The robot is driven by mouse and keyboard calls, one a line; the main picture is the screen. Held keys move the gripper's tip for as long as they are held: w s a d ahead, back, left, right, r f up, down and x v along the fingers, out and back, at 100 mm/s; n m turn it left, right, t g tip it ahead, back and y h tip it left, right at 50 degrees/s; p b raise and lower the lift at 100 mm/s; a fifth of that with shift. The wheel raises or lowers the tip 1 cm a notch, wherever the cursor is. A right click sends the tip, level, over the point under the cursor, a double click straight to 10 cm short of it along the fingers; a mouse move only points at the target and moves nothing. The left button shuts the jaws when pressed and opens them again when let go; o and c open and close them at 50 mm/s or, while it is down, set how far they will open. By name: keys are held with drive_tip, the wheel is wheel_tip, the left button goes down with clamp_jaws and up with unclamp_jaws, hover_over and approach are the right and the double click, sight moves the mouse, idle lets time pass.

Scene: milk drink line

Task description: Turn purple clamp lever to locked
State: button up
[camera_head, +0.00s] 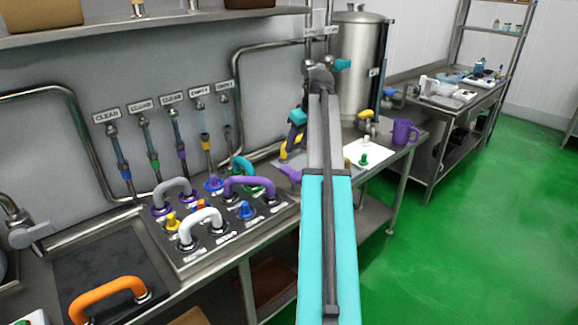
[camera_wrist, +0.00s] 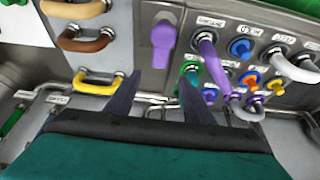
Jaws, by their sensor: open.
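A purple clamp lever (camera_wrist: 163,42) shows in the wrist view, upright in the picture on a grey metal plate beside the panel of coloured fittings. In the head view it is the purple piece (camera_head: 290,173) at the panel's right edge, partly behind my arm. Whether it is locked cannot be read. My gripper (camera_wrist: 158,88) has two dark fingers spread apart with nothing between them. The fingertips lie below the lever in the wrist picture, apart from it. In the head view my gripper (camera_head: 291,138) is small, above the bench behind the lever, and partly hidden by my arm.
A panel (camera_head: 190,262) with coloured connectors and a purple looped hose (camera_head: 245,182) is left of the lever. Yellow (camera_wrist: 98,84) and brown (camera_wrist: 85,42) handles stand left of it in the wrist view. A purple mug (camera_head: 405,132) stands at the bench's right end.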

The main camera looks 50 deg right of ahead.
sight(287, 168)
drive_tip(key=shift+p+x, duration=1.65)
drive_tip(key=shift+x, duration=4.9)
drive_tip(key=shift+c, duration=0.3)
drive_tip(key=shift+s, duration=0.1)
clamp_jaws()
